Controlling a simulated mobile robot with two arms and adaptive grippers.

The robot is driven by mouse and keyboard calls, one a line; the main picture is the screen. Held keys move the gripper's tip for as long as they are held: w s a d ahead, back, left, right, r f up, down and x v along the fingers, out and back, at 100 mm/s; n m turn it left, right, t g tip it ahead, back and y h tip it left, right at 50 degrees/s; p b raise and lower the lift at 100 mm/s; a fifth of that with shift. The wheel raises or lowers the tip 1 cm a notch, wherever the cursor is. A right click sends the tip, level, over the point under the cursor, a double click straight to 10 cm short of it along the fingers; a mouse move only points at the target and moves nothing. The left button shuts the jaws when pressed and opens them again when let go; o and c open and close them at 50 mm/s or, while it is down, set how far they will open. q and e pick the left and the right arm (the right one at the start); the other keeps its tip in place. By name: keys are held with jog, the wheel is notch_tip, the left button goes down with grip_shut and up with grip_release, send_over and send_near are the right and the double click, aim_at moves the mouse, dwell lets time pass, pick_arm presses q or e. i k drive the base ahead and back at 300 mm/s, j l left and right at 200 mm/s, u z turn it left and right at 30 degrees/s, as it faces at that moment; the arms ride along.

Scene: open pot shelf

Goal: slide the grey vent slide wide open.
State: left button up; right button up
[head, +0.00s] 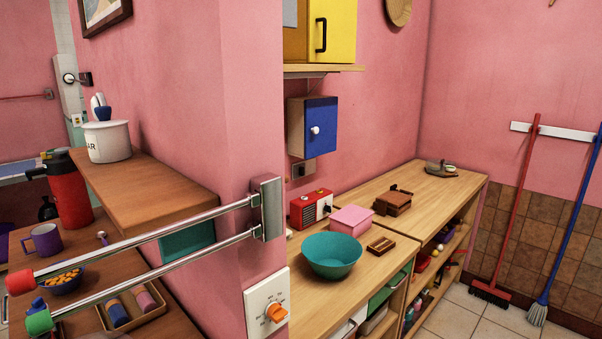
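A small grey-brown plate (303,169) is on the pink wall just under the blue-doored cabinet. It may be the grey vent slide, but it is too small to tell, and I cannot see how far it is open. Neither of my grippers is in view.
A metal wall rack (267,208) sends two bars out to the left, with red and green ends. A blue-doored cabinet (313,126) hangs above the plate. A red radio (310,208), pink box (351,220) and teal bowl (332,256) stand on the wooden counter (374,268).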

aim_at(299, 171)
jog(key=u, duration=0.4)
jog(key=i+l+u, duration=0.2)
jog(key=l+u, duration=0.25)
jog(key=l, duration=0.25)
jog(key=l+u, duration=0.5)
jog(key=l, duration=0.25)
